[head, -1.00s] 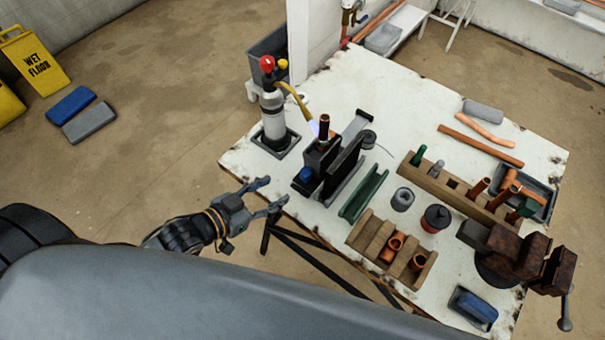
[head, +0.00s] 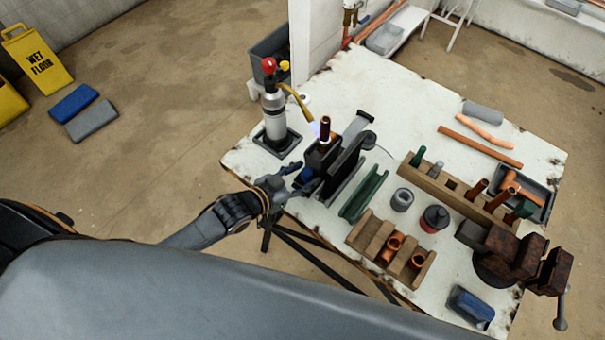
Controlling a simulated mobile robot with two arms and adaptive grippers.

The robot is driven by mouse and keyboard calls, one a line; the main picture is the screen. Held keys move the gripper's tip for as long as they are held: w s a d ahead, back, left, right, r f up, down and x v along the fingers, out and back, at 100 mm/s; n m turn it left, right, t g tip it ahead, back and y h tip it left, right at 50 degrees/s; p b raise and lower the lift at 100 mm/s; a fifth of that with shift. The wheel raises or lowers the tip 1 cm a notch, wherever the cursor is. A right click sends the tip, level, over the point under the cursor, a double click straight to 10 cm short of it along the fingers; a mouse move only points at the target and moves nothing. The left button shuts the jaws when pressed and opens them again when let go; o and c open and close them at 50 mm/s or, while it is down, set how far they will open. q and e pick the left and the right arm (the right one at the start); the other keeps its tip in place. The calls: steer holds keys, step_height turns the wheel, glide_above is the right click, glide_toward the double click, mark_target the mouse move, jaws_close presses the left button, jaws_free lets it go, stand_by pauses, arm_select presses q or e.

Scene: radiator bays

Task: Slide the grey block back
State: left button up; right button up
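A dark grey block (head: 322,153) with an upright copper tube (head: 325,128) stands in a fixture on the white table, beside tall dark plates (head: 343,165). I cannot tell for sure that this is the task's grey block. A blue part (head: 306,174) sits at the fixture's near left side, now partly hidden by my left gripper. My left gripper (head: 306,178) is at that blue part, its two fingers spread apart, one on the far side and one on the near side. Contact is too small to tell. My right gripper is not in view.
A torch bottle (head: 275,118) stands just behind left, its nozzle and pale flame pointing at the copper tube. A green channel (head: 364,191), a wooden rack (head: 376,240) with copper fittings and a rusty vise (head: 512,252) lie to the right. The table's back middle is clear.

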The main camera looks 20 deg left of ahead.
mark_target(318, 148)
arm_select(q)
jaws_close()
steer(key=w+d+b, duration=0.1)
steer(key=w, duration=0.3)
steer(key=w+d+b, duration=0.1)
steer(key=w+d, duration=0.1)
steer(key=w, duration=0.2)
steer(key=w+d+b, duration=0.1)
steer(key=w+b, duration=0.1)
steer(key=w, duration=0.3)
steer(key=shift+w+d+f, duration=0.1)
steer(key=shift+d, duration=0.25)
steer(key=shift+r, duration=0.2)
steer(key=shift+w, duration=0.1)
steer(key=shift+o, duration=0.3)
jaws_free()
steer(key=shift+d, duration=0.1)
steer(key=shift+o, duration=0.5)
steer(key=shift+w+f, duration=0.1)
steer(key=shift+w, duration=0.05)
steer(key=v, duration=1.2)
